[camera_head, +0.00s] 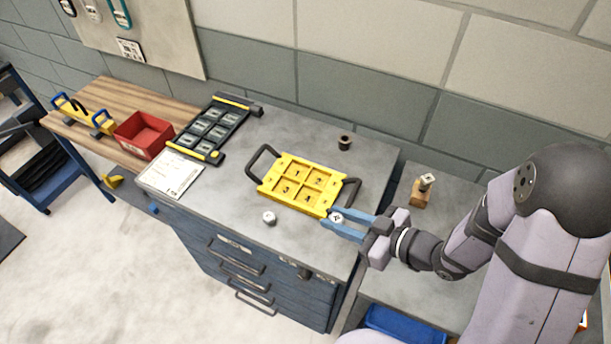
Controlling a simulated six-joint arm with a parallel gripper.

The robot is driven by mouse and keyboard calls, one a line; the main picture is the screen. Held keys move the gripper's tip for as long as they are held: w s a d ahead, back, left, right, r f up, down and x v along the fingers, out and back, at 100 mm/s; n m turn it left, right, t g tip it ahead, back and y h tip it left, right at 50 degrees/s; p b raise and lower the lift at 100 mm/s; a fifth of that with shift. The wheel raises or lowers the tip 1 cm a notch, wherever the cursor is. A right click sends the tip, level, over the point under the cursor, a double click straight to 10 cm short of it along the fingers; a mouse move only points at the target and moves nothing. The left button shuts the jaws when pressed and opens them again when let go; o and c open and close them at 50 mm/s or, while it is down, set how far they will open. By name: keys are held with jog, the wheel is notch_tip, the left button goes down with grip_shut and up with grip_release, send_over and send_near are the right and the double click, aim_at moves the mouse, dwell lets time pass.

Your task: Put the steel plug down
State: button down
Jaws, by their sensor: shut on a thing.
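My gripper (341,224) has blue fingers and reaches in from the right, by the near right corner of the yellow frame. It is shut on a small steel plug (337,217), which shows a dark mark on its top between the fingertips. I cannot tell whether the plug touches the bench or is a little above it. A similar small round steel piece (269,218) stands on the grey bench in front of the yellow frame.
The yellow frame (328,168) has black handles and several marked compartments. A dark cylinder (345,143) stands behind it. A black tray (238,118), a paper sheet (173,174) and a red bin (143,135) are left. A wooden block (420,198) holds a metal piece at right.

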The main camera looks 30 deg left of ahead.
jog(key=shift+w+m+t, duration=0.3)
jog(key=shift+m+t, duration=0.1)
send_over(336, 243)
jog(key=shift+f, duration=3.15)
jog(key=shift+f+p, duration=0.5)
jog(key=shift+f, duration=1.35)
jog(key=shift+f, duration=0.2)
jog(key=c, duration=1.5)
grip_release()
